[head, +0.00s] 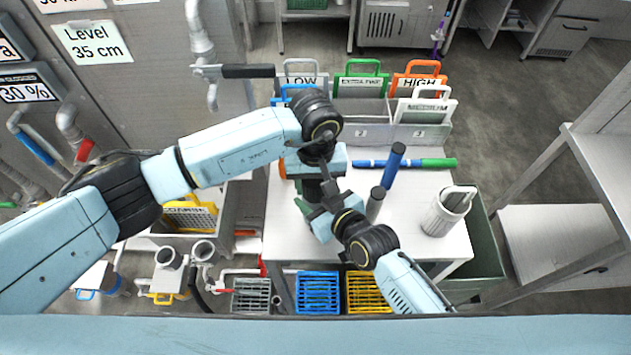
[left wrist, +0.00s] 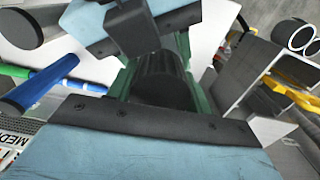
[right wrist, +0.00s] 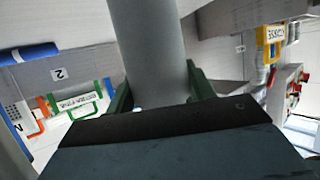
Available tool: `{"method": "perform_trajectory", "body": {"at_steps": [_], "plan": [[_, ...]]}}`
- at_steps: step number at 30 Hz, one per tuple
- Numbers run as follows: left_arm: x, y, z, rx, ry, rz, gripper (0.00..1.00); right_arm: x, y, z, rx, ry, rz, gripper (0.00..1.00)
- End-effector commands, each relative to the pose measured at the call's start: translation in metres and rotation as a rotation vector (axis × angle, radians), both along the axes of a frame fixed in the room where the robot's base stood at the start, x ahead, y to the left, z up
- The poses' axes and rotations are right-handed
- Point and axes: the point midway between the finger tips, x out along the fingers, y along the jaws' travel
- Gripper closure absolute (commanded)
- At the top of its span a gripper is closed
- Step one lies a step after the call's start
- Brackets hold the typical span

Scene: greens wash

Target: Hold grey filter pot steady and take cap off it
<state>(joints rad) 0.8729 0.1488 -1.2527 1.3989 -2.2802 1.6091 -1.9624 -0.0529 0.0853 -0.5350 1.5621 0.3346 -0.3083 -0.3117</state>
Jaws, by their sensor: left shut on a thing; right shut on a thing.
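My left gripper (head: 313,188) is shut on a black, round cap (left wrist: 165,78), which sits between its green fingers in the left wrist view. My right gripper (head: 306,207) is shut on the grey filter pot (right wrist: 150,45), a plain grey cylinder between its green fingers in the right wrist view. The two grippers are close together over the left part of the white table, and they hide most of the pot and cap in the head view. Whether cap and pot are joined or apart cannot be told.
A grey dark-topped cylinder (head: 375,205) and a blue one (head: 393,168) stand right of the grippers. A blue-and-green rod (head: 435,163) lies behind them. A white ribbed holder (head: 440,215) stands at the right. Labelled bins (head: 365,130) line the back.

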Motion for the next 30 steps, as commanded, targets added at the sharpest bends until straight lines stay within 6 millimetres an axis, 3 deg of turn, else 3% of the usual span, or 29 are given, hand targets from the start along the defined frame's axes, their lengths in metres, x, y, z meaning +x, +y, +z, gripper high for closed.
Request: {"method": "perform_trajectory", "body": {"at_steps": [21,30], "plan": [[-0.0002,0.0014,0.0006,0.003,0.000,1.256,0.77,0.0002,-0.0013,-0.0008,-0.001,0.002,-0.002,1.00],[-0.0005,0.0013,0.0006,0.003,0.000,1.434,0.77,0.0004,-0.0016,-0.0009,-0.001,0.002,-0.002,1.00]]}}
